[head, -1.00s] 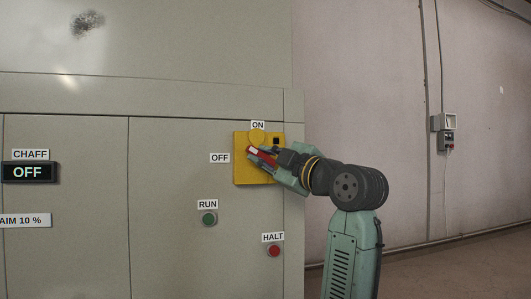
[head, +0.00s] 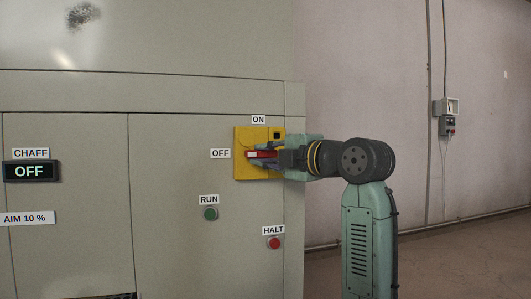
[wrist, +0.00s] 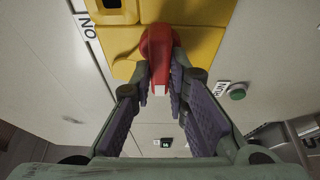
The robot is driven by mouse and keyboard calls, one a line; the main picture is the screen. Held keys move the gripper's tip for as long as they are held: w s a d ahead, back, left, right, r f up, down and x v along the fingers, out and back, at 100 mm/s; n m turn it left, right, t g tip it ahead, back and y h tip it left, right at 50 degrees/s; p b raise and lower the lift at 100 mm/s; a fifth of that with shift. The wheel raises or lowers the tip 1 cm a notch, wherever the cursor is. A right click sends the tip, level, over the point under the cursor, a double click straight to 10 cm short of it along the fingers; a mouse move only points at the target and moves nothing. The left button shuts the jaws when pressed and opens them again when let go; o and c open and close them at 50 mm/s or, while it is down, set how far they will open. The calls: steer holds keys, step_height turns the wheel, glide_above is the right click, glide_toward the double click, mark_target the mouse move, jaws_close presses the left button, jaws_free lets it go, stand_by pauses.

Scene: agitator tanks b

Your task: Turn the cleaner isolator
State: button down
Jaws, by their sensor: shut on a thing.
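The isolator is a yellow plate (head: 243,170) with a red handle (head: 262,154) on the grey cabinet. In the head view the handle lies about level, its white-marked end to the left, towards the OFF label (head: 220,154). The ON label (head: 258,119) is above the plate. My gripper (head: 268,156) reaches in from the right and is shut on the red handle. In the wrist view the red handle (wrist: 160,50) sits between the ends of my fingers, its white mark showing; the fingers partly hide its sides.
Below the plate are a green RUN button (head: 211,214) and a red HALT button (head: 274,243). A CHAFF display (head: 31,171) reading OFF is at the left. A wall box (head: 446,108) hangs at the right, apart from the cabinet.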

stand_by(0.3)
steer(key=c, duration=1.6)
jaws_free()
steer(key=shift+o, duration=0.2)
steer(key=shift+s, duration=0.1)
steer(key=v, duration=1.1)
steer(key=shift+s+d, duration=0.25)
steer(key=shift+s, duration=0.1)
